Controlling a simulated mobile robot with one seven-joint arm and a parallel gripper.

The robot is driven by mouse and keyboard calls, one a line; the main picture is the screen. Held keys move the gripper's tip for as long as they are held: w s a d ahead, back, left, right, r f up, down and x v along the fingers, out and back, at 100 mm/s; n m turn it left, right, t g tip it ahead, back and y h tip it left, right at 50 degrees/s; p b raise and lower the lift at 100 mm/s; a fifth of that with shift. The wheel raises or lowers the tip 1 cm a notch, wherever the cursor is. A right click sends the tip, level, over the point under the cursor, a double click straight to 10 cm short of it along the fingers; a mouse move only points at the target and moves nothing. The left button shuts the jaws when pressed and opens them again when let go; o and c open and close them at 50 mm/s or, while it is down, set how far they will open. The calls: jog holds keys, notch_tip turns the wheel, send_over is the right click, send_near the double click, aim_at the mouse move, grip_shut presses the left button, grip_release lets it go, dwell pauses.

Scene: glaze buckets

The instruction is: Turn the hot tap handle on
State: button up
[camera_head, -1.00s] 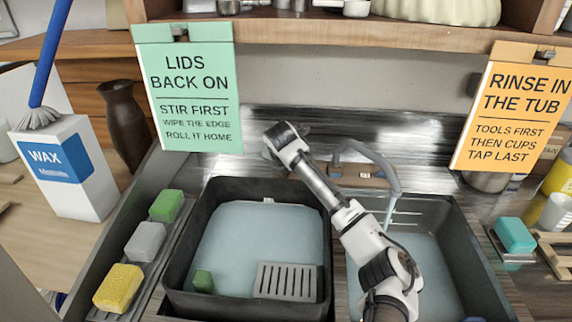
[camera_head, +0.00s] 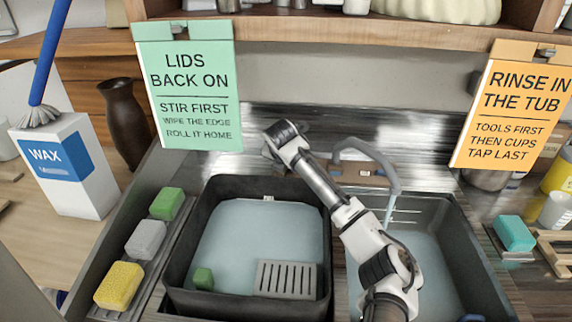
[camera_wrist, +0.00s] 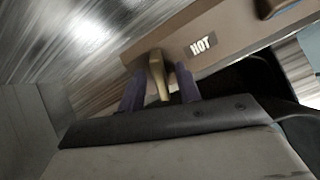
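The hot tap handle is a small brass lever (camera_wrist: 157,76) in the wrist view, on a brown block (camera_wrist: 226,32) with a HOT label (camera_wrist: 203,44). My gripper (camera_wrist: 160,84) has its two purple fingers apart, one on each side of the lever. I cannot tell whether either finger touches it. In the head view the grey tap spout (camera_head: 372,152) arches over the right basin (camera_head: 425,255), with a thin pale streak (camera_head: 389,210) below its end. My arm hides the handle and my fingertips there.
A black tub (camera_head: 178,262) of pale water with a grey slotted piece (camera_head: 286,280) stands left of my arm. Sponges (camera_head: 120,286) line the left ledge. Hanging signs (camera_head: 190,90) and a shelf (camera_head: 300,30) are above. A teal sponge (camera_head: 515,233) lies at right.

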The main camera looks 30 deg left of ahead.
jog(key=b+v, duration=0.3)
jog(key=v, duration=1.1)
jog(key=shift+b, duration=0.3)
jog(key=shift+f, duration=0.15)
